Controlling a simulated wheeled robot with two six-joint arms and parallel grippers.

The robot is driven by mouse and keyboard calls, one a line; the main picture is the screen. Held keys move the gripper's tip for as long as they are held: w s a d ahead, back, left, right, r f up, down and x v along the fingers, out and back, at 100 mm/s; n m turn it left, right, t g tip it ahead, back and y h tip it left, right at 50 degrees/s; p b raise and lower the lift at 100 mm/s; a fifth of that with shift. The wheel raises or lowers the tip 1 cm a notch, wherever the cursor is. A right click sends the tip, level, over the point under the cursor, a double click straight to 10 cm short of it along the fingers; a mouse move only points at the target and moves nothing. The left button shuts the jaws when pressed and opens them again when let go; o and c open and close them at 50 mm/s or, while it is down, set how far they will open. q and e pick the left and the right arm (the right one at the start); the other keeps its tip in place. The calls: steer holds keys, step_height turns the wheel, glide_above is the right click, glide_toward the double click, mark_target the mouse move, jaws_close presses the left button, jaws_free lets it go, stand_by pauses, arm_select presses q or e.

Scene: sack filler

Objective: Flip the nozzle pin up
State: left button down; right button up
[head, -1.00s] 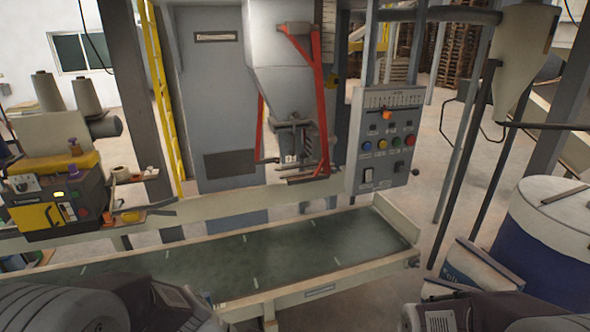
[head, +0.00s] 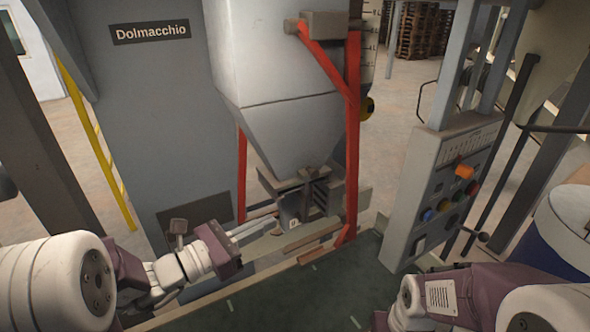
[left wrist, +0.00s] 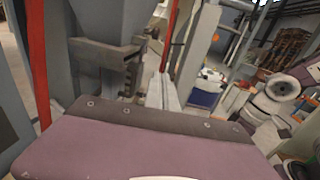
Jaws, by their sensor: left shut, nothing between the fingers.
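The filling nozzle (head: 312,192) sits under the grey hopper (head: 285,125), between the two red bars, in the head view. The nozzle pin is too small to pick out clearly among the dark metal parts there. My left gripper (head: 268,226) is shut and empty, its fingers pointing right, just left of and slightly below the nozzle. I cannot tell whether it touches anything. In the left wrist view the hopper (left wrist: 105,25) and dark nozzle parts (left wrist: 105,58) show beyond my purple hand, which hides the fingertips. Only my right arm shows at the lower right, without its gripper.
A red bar (head: 352,130) stands close to the right of the nozzle. The control panel (head: 440,190) with knobs and buttons is farther right. The green conveyor belt (head: 290,295) runs below. A blue drum (head: 565,235) stands at the right edge.

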arm_select(q)
steer(key=shift+n+t+y, duration=0.3)
steer(key=shift+y, duration=0.1)
steer(key=w+d+r+p, duration=0.1)
steer(key=w+d+p, duration=0.1)
steer(key=w, duration=0.1)
steer(key=w+d+r+p, duration=0.1)
steer(key=w+d+p, duration=0.2)
steer(key=w+d+r+p, duration=0.1)
steer(key=w+d+p, duration=0.1)
steer(key=w+p, duration=0.1)
steer(key=shift+w+d+r, duration=0.1)
steer(key=shift+d+r, duration=0.05)
steer(key=shift+r, duration=0.1)
